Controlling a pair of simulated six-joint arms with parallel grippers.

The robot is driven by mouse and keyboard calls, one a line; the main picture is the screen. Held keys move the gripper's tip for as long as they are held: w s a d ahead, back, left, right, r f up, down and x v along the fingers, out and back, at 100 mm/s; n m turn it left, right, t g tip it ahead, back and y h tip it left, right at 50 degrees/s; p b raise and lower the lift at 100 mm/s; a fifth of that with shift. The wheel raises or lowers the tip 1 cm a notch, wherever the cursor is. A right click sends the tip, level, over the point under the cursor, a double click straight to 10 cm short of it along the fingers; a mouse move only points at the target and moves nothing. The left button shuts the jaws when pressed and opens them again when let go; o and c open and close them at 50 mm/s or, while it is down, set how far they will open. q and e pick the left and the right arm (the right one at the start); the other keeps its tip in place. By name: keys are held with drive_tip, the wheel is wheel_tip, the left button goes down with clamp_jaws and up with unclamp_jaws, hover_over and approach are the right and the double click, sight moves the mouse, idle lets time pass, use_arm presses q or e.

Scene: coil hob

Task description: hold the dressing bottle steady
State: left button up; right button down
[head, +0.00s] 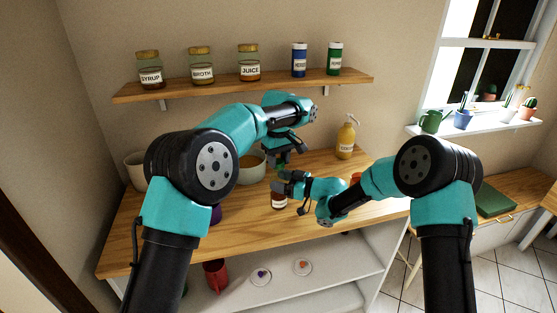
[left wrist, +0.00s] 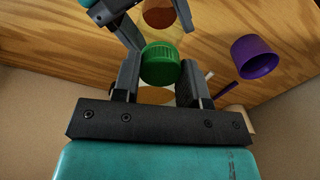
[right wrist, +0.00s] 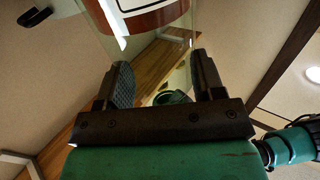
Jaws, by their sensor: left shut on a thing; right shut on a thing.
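The dressing bottle (head: 279,201) stands upright on the wooden counter, a glass bottle with dark red-brown showing low down. Its green cap (left wrist: 160,65) is between the fingers of my left gripper (left wrist: 158,85), which comes from above and is shut on it. My right gripper (head: 283,188) is shut on the bottle's body from the side. In the right wrist view the clear glass and a red-brown band (right wrist: 152,14) show beyond the right gripper's fingers (right wrist: 163,85). The bottle's lettering cannot be read.
A purple cup (left wrist: 258,57) is left of the bottle in the head view, partly behind my left arm. A yellow pump bottle (head: 345,140) and a pale bowl (head: 252,168) stand behind. Labelled jars (head: 202,68) line the wall shelf (head: 230,86). A red mug (head: 215,274) is below.

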use_arm(q)
drive_tip(key=n, duration=1)
drive_tip(key=shift+n, duration=0.3)
drive_tip(key=shift+r, duration=0.15)
drive_tip(key=shift+r, duration=0.35)
drive_tip(key=shift+r, duration=0.35)
drive_tip(key=shift+r, duration=0.25)
idle(0.4)
